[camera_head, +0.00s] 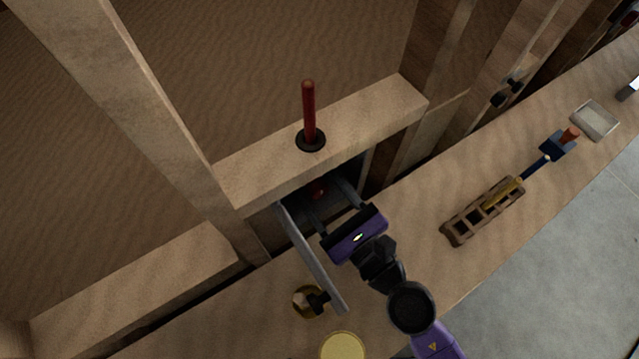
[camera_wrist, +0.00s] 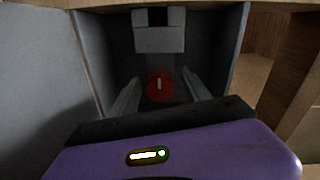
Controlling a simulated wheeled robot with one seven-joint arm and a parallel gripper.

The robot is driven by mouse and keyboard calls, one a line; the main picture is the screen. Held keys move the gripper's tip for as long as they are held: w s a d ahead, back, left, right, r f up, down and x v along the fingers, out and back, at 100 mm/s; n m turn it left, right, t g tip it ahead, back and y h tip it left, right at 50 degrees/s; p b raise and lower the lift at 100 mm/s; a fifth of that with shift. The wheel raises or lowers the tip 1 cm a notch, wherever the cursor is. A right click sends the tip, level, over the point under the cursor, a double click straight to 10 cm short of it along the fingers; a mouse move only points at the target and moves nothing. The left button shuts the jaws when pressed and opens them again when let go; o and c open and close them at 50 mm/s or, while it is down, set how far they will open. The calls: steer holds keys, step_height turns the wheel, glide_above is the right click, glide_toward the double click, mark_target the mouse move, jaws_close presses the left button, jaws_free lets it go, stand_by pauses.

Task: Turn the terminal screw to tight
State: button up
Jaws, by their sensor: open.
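The terminal screw (camera_wrist: 160,87) is a round red knob with a short pale mark pointing nearly straight up in the wrist view. It sits inside a dark grey open box (camera_wrist: 105,50), below a light grey block (camera_wrist: 159,36). In the head view a small bit of the red screw (camera_head: 318,191) shows in the shadowed box. My gripper (camera_wrist: 160,78) is open, with one finger on each side of the screw in the picture. I cannot tell whether the fingertips reach the screw or touch it. My gripper (camera_head: 328,199) also shows reaching into the box in the head view.
The box's grey door (camera_head: 310,257) stands open beside my gripper. A red rod (camera_head: 309,108) on a black base rises from the wooden ledge (camera_head: 375,112) above. A brass ring fitting (camera_head: 307,301) is near the door. A wooden rack (camera_head: 470,223) lies on the counter at right.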

jaws_close()
stand_by(0.3)
steer(key=shift+m, duration=0.3)
steer(key=m, duration=0.5)
steer(key=shift+w+m, duration=0.1)
steer(key=shift+m, duration=0.2)
steer(key=m+p, duration=0.2)
steer(key=m, duration=0.4)
steer(key=shift+t, duration=0.3)
steer(key=m+p, duration=0.1)
steer(key=m, duration=0.5)
steer(key=shift+f+p, duration=0.1)
steer(key=shift+p, duration=0.25)
steer(key=m+p, duration=0.2)
steer(key=m, duration=0.4)
steer(key=shift+f+m+h, duration=0.15)
steer(key=shift+m+h, duration=0.15)
steer(key=shift+h, duration=0.1)
